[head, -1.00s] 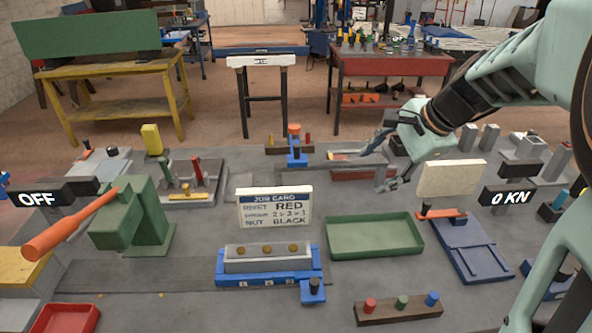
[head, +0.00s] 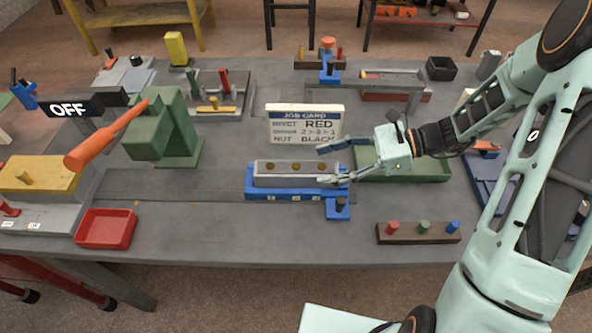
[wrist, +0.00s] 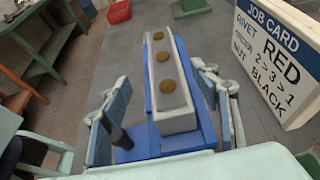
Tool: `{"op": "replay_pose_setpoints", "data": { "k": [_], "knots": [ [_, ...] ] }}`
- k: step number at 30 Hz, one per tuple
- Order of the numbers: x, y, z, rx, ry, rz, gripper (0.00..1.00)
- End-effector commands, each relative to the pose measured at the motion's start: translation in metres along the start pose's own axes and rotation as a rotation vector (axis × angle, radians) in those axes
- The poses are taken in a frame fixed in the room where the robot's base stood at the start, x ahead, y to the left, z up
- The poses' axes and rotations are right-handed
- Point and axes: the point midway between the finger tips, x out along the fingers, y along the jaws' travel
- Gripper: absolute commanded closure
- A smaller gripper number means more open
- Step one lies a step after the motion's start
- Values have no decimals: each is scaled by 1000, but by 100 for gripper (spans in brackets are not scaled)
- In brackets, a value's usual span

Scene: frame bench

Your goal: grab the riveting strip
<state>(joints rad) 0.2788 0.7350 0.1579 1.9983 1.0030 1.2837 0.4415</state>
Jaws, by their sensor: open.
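The riveting strip, a grey bar with three brass-coloured round spots on top, lies in a blue fixture (head: 262,193) near the middle of the bench. The strip (head: 290,169) runs left to right in the head view and away from me in the wrist view (wrist: 175,115). My gripper (head: 322,165) is open and empty at the right end of the strip. In the wrist view one finger of my gripper (wrist: 165,88) is on each side of the strip's near end, with gaps showing. I cannot tell how far the fingertips sit above the fixture.
The job card (head: 304,122) stands just behind the strip, close to my right finger in the wrist view (wrist: 275,60). A green tray (head: 435,170) lies partly under my gripper. A green press (head: 165,135) with an orange lever stands left. A brown peg block (head: 400,235) is front right.

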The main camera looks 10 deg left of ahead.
Motion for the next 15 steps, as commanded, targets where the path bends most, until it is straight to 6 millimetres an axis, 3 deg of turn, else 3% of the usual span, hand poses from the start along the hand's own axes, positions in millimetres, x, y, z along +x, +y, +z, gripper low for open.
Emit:
{"op": "replay_pose_setpoints", "data": {
  "k": [15],
  "knots": [
    [61, -5, 9, 0, 2, 4, 44]
  ]
}}
